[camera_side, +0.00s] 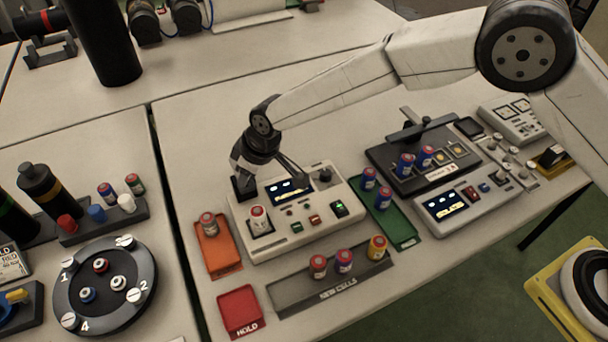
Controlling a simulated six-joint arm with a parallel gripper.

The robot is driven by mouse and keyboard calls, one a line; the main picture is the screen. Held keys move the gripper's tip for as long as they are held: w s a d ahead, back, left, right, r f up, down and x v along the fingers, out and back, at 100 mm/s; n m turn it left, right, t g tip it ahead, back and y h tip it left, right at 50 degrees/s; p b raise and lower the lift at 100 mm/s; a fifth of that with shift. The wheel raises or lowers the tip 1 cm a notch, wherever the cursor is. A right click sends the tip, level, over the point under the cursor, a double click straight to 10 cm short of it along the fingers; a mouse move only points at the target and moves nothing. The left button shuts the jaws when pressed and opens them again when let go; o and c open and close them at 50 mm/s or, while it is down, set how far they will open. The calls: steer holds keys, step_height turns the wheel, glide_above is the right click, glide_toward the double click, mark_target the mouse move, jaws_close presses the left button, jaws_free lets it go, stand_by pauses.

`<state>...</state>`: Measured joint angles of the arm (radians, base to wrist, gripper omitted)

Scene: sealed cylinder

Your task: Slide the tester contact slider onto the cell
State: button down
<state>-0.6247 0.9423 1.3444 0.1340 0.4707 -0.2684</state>
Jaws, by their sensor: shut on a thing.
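The white tester (310,218) stands in the middle of the table with a lit blue screen. A white-and-red cell (258,217) stands upright in the dark cradle at its front left corner. My gripper (249,180) is down at the tester's back left edge, behind the cell, shut on the dark contact slider (243,188). The slider is mostly hidden by my gripper. It appears apart from the cell, with a small gap between them.
An orange tray (220,262) with one cell lies left of the tester. The NEW CELLS tray (300,294) holds several cells in front. A green tray (402,233) with blue cells and a second device (455,210) are to the right. A red HOLD tray (241,311) is empty.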

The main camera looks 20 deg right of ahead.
stand_by(0.8)
steer(key=shift+s, duration=3.25)
steer(key=shift+c, duration=2.1)
jaws_free()
steer(key=shift+r, duration=0.15)
steer(key=shift+r, duration=0.2)
steer(key=v, duration=0.7)
steer(key=shift+s+d, duration=0.1)
